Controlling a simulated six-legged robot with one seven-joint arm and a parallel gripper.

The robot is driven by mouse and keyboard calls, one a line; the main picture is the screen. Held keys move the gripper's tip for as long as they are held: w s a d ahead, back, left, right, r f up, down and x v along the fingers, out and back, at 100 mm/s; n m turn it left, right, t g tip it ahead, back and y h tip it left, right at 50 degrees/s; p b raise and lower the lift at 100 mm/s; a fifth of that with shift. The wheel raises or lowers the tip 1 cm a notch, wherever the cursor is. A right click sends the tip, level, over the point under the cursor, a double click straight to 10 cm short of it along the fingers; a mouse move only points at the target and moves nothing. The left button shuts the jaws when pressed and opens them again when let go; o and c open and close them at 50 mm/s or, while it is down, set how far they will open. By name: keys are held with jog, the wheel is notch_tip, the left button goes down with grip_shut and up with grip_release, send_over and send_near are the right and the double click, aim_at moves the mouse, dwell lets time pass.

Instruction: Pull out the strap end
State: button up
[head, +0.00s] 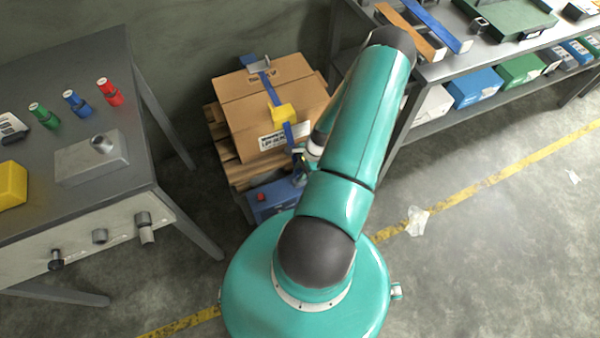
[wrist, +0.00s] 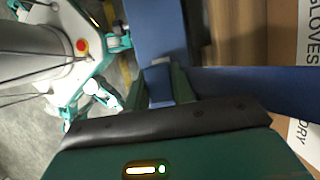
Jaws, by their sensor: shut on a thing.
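A brown cardboard box (head: 240,100) stands against the wall with a blue strap (head: 271,88) running over its top and down its near side. A metal buckle (head: 260,66) sits on the strap on top, and a yellow corner piece (head: 284,113) sits under it at the box's edge. My gripper (head: 300,165) is low at the box's near right side, partly hidden by my arm. In the wrist view my gripper (wrist: 167,84) is shut on the blue strap (wrist: 250,88), which stretches right towards the box (wrist: 285,45). Another blue length (wrist: 158,28) shows above the fingers.
The box rests on a wooden pallet (head: 238,172). A blue case (head: 272,198) with a red button is below. A grey workbench (head: 95,205) is at left, and a shelf unit (head: 440,118) at right. Open floor lies at lower right.

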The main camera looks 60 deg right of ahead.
aim_at(300, 171)
jog(key=shift+r, duration=1.8)
jog(key=shift+r, duration=1.5)
